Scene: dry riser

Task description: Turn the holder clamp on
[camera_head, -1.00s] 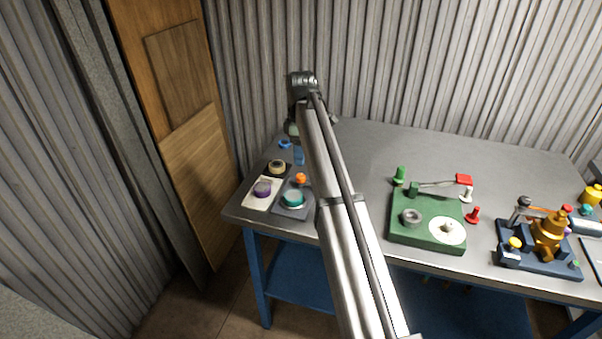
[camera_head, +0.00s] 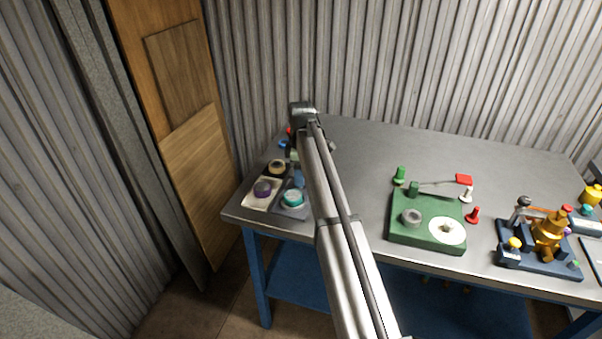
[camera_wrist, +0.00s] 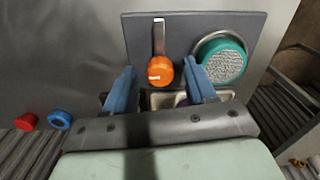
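A grey plate (camera_wrist: 265,25) carries a round orange knob (camera_wrist: 160,71) on a flat metal lever (camera_wrist: 158,35), which looks like the holder clamp. Beside it on the plate is a teal round piece in a metal ring (camera_wrist: 221,61); the teal piece also shows in the head view (camera_head: 292,199). My gripper (camera_wrist: 160,75) is open, its blue fingers on either side of the orange knob with gaps. Contact or height above the knob cannot be told. In the head view my gripper (camera_head: 298,178) hides the knob.
A pale tray with a purple piece (camera_head: 263,189) and a tan-black ring (camera_head: 277,167) lie left of the plate. Red (camera_wrist: 27,121) and blue (camera_wrist: 60,120) caps are nearby. A green fixture (camera_head: 427,238) and a navy fixture (camera_head: 535,262) stand to the right. The table's back middle is clear.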

